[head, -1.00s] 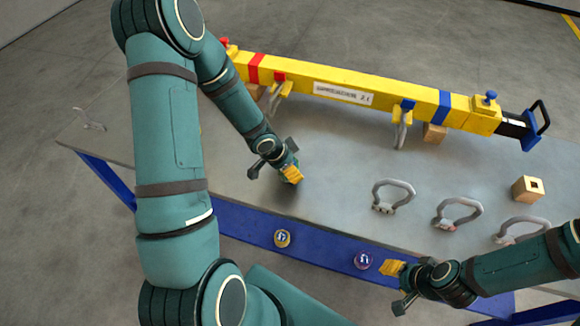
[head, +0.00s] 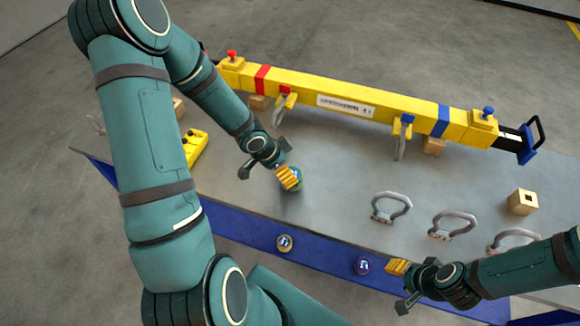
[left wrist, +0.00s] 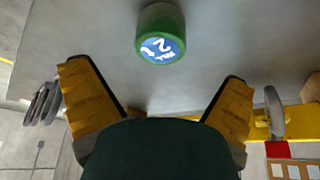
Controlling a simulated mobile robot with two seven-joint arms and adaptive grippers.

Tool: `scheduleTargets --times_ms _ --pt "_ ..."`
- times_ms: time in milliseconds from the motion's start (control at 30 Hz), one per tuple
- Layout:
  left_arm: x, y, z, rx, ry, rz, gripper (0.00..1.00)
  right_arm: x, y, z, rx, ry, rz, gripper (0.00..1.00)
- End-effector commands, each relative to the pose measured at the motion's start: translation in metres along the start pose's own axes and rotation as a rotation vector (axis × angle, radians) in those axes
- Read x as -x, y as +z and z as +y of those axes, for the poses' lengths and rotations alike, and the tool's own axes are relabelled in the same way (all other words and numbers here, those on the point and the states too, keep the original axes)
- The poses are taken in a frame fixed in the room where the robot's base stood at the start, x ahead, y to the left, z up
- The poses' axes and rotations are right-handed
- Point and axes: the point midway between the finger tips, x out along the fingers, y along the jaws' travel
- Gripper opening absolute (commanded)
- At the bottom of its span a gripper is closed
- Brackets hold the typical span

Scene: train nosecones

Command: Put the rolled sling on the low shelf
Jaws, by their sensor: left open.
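The rolled sling (head: 297,184) is a small green roll standing on the grey tabletop near its front edge. In the left wrist view the green roll (left wrist: 161,25) shows a blue and white label with a 2, ahead of and between the fingers. My left gripper (head: 287,177) is open beside the roll, partly covering it in the head view; in the left wrist view (left wrist: 160,98) nothing is between its fingers. The low shelf (head: 325,256) is the blue ledge along the table's front. My right gripper (head: 397,267) is over the shelf's right part, its finger gap unclear.
Shackles (head: 391,207) and a wooden block (head: 522,202) lie at the right. A yellow lifting beam (head: 345,104) spans the back. A yellow box (head: 194,147) is at the left.

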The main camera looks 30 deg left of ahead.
Motion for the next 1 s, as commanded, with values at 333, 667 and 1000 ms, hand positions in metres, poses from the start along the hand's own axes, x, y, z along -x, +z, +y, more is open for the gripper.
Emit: scheduleTargets --times_ms 333,667,1000 --pt "0.04 0.0 0.0 0.001 0.0 0.0 1.0 0.032 -0.004 -0.01 0.0 -0.006 0.001 0.47" --pt "0.03 -0.011 0.025 0.062 0.052 0.015 1.0 0.033 -0.004 -0.011 0.0 -0.007 0.0 0.47" --pt "-0.027 -0.039 0.165 0.534 0.221 -0.042 1.0 0.033 -0.004 -0.011 -0.001 -0.006 0.0 0.47"
